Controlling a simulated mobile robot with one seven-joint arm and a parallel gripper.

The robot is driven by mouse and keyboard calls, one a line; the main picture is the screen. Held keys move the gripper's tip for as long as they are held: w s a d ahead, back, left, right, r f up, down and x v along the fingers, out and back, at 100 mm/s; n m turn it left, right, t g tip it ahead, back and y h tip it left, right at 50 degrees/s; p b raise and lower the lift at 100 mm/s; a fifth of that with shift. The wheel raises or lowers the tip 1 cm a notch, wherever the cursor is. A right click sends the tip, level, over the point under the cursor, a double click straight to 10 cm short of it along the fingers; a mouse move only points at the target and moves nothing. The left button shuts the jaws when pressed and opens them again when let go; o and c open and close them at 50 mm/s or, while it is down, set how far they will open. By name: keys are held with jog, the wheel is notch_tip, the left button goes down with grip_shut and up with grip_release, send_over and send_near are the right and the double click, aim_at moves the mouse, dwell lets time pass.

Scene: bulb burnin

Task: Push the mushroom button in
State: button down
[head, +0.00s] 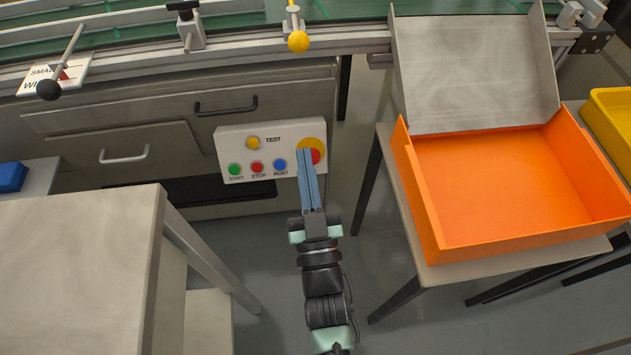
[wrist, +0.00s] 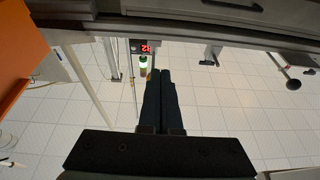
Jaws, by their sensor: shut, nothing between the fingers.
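The red mushroom button (head: 316,156) sits on a yellow round plate (head: 312,144) at the right end of a white control panel (head: 228,142). My gripper (head: 304,152) is shut and empty, with its long blue-grey fingers side by side. In the head view the fingertips overlap the left part of the button. I cannot tell whether they touch it. The wrist view shows the shut fingers (wrist: 160,74) from behind, and the button cannot be made out there.
The panel also holds a yellow TEST button (head: 253,143) and green, red and blue buttons. An orange box (head: 500,190) stands on a table at right. A grey-topped table (head: 75,260) is at left. A conveyor rail with levers runs above. The wrist view shows a red display (wrist: 143,49).

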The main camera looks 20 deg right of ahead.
jog(key=s+f+g+b, duration=0.1)
jog(key=s+f+b, duration=0.3)
jog(key=f, duration=1)
jog(key=shift+s+d+f+h, duration=0.15)
jog(key=shift+s+d+h, duration=0.15)
jog(key=shift+s, duration=0.8)
jog(key=w+d+b, duration=0.3)
jog(key=w+b, duration=0.3)
jog(key=w, duration=0.6)
jog(key=shift+w+d+r, duration=0.3)
jog(key=shift+w, duration=0.05)
